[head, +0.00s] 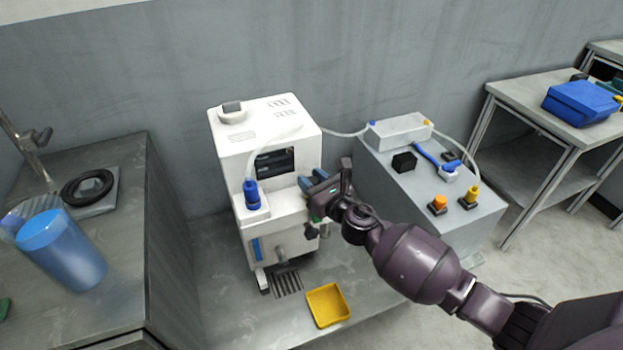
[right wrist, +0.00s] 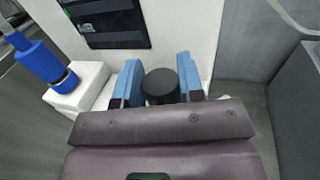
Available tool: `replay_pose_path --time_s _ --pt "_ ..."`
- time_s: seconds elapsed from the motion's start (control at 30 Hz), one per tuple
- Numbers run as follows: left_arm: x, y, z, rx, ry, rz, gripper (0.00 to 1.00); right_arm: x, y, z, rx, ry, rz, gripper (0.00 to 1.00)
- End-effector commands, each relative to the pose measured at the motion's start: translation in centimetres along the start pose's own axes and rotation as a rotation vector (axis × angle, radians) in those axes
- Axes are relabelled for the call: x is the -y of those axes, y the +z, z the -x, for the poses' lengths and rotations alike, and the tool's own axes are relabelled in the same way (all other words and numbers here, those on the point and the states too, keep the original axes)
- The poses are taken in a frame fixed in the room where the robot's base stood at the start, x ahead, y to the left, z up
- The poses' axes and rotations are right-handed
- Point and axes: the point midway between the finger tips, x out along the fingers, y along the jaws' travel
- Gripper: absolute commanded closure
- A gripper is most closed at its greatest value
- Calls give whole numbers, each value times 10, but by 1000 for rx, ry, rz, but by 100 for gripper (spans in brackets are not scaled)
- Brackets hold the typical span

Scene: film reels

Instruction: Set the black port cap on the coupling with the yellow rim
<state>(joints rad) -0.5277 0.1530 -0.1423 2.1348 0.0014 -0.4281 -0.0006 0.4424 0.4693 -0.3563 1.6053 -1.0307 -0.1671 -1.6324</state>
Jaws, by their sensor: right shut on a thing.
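My right gripper (head: 318,186) is at the right part of the white machine's front ledge. In the right wrist view its blue fingers (right wrist: 159,82) are shut on the black port cap (right wrist: 160,86), a short dark cylinder seen from above. I cannot tell whether the cap touches anything below it; the fingers and gripper body hide its underside. No coupling with a clear yellow rim shows near the cap. A blue plug (head: 251,190) with a hose stands on the ledge to the left, also in the right wrist view (right wrist: 42,58). My left gripper is not in view.
The white machine (head: 235,150) rises behind the gripper. A grey box (head: 430,212) to the right carries a yellow plug (head: 473,193), an orange knob (head: 439,202) and a black block (head: 404,162). A yellow tray (head: 327,305) lies in front. A blue container (head: 65,255) stands left.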

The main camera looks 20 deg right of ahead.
Motion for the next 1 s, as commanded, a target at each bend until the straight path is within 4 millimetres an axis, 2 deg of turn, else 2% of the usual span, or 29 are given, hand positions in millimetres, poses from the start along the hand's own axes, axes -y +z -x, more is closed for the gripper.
replay_pose_path --time_s 0.37,0.4,0.43,0.77,1.0 --pt "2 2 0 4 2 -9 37 0 -1 0 1 0 0 87" --pt "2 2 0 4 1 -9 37 0 -1 0 1 0 0 59" --pt "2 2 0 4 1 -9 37 0 -1 0 1 0 0 54" --pt "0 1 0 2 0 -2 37 0 -1 2 0 0 0 54" --pt "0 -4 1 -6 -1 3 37 0 -1 17 0 0 -1 54"
